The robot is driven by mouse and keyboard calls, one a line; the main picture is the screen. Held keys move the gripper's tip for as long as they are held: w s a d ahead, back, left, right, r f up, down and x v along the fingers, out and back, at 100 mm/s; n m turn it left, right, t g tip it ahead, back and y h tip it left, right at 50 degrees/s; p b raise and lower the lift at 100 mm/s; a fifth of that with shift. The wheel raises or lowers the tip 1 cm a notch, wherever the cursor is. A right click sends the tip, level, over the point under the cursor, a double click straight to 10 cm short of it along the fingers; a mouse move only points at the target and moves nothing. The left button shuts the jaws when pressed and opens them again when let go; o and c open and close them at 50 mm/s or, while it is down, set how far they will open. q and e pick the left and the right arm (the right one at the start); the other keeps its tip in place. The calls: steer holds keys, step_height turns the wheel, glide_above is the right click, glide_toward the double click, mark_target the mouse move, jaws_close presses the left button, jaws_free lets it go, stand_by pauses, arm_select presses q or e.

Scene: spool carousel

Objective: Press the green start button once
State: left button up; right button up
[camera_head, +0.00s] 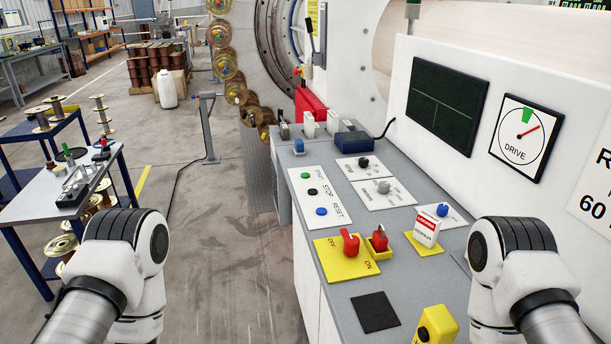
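The green start button (306,175) is the small green knob at the far end of a white plate (330,219) on the grey console. A black button (312,191) and a blue button (321,211) follow it toward me on the same plate, which also carries STOP and RESET lettering. Nothing touches the green button, and it is in plain sight. My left arm shows at the lower left and my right arm at the lower right, both well apart from the button. Neither gripper's fingers are in view.
A yellow box (436,325) is at the front edge. A DRIVE dial (525,138) is on the wall. A side table (30,208) stands left; the floor between is clear.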

arm_select(q)
jaws_close()
stand_by(1.1)
